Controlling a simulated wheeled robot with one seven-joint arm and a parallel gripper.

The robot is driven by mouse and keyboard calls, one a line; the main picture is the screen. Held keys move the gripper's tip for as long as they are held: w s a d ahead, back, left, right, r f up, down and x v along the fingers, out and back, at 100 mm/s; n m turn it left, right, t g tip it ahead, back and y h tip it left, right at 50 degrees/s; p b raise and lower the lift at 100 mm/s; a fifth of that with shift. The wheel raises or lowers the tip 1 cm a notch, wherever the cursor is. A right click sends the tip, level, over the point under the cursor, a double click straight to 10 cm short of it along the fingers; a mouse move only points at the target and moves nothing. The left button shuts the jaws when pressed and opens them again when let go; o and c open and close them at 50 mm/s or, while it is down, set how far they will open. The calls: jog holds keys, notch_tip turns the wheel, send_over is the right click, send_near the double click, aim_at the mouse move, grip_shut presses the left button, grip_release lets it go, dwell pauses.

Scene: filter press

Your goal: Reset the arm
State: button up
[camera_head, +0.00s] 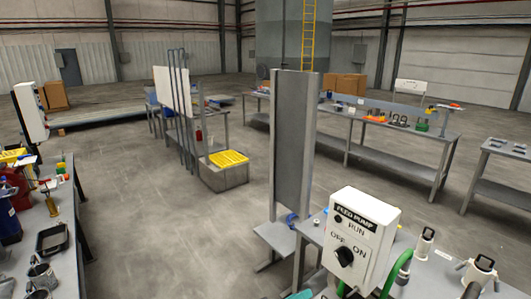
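My gripper and arm are not in the head view, so I cannot see what the gripper holds or whether it is open. The view looks out over a workshop floor with a white feed pump control box (361,238) at the lower right.
A tall grey panel (295,145) stands upright mid-view. A left bench (63,245) carries a dark tray and containers. A grey bin with a yellow grid (229,159) stands further back. Benches (395,135) line the right. Floor at centre-left (160,235) is clear.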

jog(key=s+a+f+n+t+y, duration=0.25)
jog(key=s+f+y, duration=0.35)
jog(key=f, duration=0.7)
jog(key=s+a+f+n+y, duration=0.1)
jog(key=s+a+f, duration=0.15)
jog(key=s, duration=0.45)
jog(key=s+a+f+n+y, duration=0.1)
jog(key=s+a+f+y, duration=0.15)
jog(key=s, duration=0.35)
jog(key=s+r+m+t+y, duration=0.1)
jog(key=s+r, duration=0.3)
jog(key=s, duration=0.7)
jog(key=s+a+r+m+t+y, duration=0.1)
jog(key=s+r+m, duration=0.3)
jog(key=s, duration=0.7)
jog(key=shift+s+a+r+t, duration=0.15)
jog(key=shift+s+r+t, duration=0.15)
jog(key=shift+t, duration=0.35)
jog(key=shift+w, duration=0.2)
